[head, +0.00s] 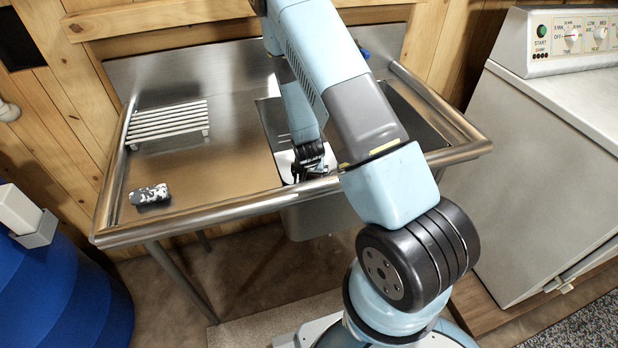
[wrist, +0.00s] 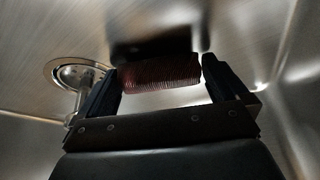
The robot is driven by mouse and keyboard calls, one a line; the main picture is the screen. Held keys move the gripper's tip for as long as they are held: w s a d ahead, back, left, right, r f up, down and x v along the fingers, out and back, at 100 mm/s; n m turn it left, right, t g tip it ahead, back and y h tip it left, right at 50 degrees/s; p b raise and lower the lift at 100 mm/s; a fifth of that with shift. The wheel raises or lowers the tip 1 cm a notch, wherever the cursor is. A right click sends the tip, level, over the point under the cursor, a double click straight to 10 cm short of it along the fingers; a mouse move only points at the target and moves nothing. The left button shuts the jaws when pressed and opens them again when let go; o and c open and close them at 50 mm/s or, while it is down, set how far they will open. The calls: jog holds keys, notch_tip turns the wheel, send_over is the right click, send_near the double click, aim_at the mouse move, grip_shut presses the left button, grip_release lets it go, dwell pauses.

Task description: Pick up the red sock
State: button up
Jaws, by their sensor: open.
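The red sock (wrist: 160,74) shows in the wrist view as a dark red, ribbed piece inside the steel sink basin. It lies between the two fingers of my gripper (wrist: 162,70), near their tips. The fingers stand apart, one on each side of it; the left one looks very close, but I cannot tell whether it touches. In the head view my gripper (head: 309,170) reaches down into the basin (head: 268,118), and I cannot make out the sock there.
A round drain (wrist: 75,72) with a metal post is left of the fingers. On the drainboard (head: 225,125) are a white slatted rack (head: 168,123) and a black-and-white patterned object (head: 149,195). Basin walls surround my gripper. A white appliance (head: 570,150) stands right, a blue barrel (head: 55,280) left.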

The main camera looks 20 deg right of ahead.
jog(key=shift+c, duration=0.3)
jog(key=c, duration=0.8)
jog(key=shift+r, duration=0.1)
